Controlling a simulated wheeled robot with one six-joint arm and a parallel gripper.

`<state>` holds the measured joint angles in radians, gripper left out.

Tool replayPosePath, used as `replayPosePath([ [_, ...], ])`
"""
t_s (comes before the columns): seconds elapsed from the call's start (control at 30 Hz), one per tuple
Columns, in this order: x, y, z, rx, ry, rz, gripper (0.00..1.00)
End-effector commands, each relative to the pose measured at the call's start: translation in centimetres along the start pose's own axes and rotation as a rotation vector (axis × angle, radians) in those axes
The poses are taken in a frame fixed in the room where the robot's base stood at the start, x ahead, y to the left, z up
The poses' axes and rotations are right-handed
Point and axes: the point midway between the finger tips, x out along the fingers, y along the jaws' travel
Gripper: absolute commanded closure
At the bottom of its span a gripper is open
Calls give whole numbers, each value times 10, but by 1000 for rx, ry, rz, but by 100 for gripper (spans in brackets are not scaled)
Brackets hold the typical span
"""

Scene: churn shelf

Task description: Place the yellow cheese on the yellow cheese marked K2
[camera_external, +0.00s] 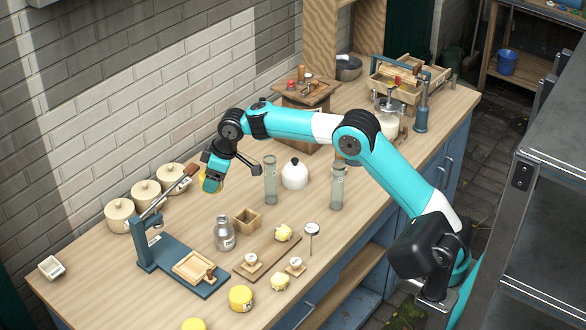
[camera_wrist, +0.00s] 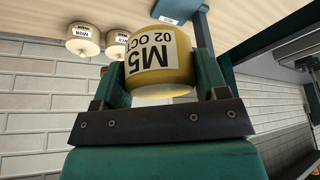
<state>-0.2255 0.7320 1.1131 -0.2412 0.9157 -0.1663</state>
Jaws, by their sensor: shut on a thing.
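My gripper (camera_external: 212,181) is raised above the back left part of the bench, near the brick wall. It is shut on a yellow cheese (camera_wrist: 158,68) whose label reads M5 and 02 OCT. A sliver of this cheese (camera_external: 203,187) also shows in the external view. A round yellow cheese (camera_external: 241,298) with a white label stands near the bench's front edge. Another yellow cheese (camera_external: 194,325) is cut off by the bottom of the picture. I cannot read K2 on either one.
A blue press (camera_external: 165,265) stands at the front left. Lidded crocks (camera_external: 145,194) line the wall. A metal bottle (camera_external: 224,234), glass cylinders (camera_external: 271,180), a white jug (camera_external: 295,173) and a wooden board (camera_external: 268,258) with yellow lumps nearby occupy the middle.

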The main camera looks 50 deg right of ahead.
Motion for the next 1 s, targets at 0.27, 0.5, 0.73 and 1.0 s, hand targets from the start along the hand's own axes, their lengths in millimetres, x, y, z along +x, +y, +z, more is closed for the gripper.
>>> replayPosePath([
  [0.27,-36,-143,33,-499,1,-207,61],
  [0.5,-53,-202,64,-711,1,-294,61],
  [0.73,-27,-211,83,-744,-7,-312,61],
  [1.0,43,-210,111,-741,-7,-311,61],
])
